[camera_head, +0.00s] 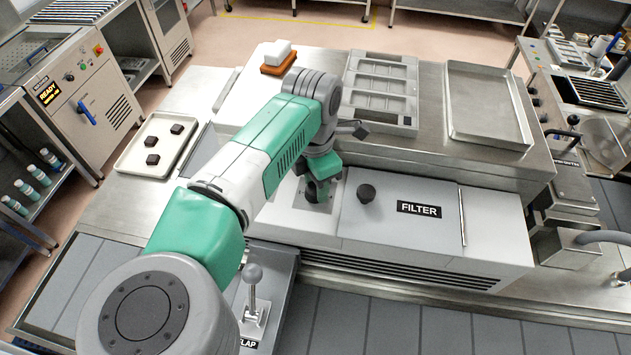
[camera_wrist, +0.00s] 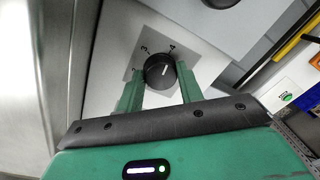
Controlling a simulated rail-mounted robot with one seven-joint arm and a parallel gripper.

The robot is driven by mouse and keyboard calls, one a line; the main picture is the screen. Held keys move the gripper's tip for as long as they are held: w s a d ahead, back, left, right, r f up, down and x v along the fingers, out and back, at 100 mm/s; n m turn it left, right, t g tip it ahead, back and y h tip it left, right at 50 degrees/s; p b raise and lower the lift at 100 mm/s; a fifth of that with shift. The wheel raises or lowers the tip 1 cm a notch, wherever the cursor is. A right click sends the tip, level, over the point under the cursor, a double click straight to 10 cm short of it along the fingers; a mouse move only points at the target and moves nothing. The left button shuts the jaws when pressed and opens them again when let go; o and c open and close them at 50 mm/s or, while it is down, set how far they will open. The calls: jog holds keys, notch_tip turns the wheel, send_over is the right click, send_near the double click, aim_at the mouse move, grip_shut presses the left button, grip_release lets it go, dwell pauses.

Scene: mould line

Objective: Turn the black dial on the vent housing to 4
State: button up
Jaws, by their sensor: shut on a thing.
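The dial's white line slants up and right, roughly toward the 4. My gripper (camera_wrist: 158,82) has its green fingers on either side of the dial, shut on it.
A lid labelled FILTER (camera_head: 419,208) with a black knob (camera_head: 366,193) is just right of my gripper. A lever (camera_head: 253,285) labelled FLAP stands in front. A tray of dark blocks (camera_head: 158,145) lies left; an empty tray (camera_head: 487,105) lies at the back right.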

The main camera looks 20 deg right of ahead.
jog(key=shift+m, duration=0.6)
jog(key=shift+r, duration=0.1)
jog(key=o, duration=1)
jog(key=r, duration=0.4)
jog(key=r+b, duration=0.1)
jog(key=r, duration=0.2)
jog(key=shift+w+r, duration=0.2)
jog(key=shift+r, duration=0.15)
jog(key=shift+d, duration=0.1)
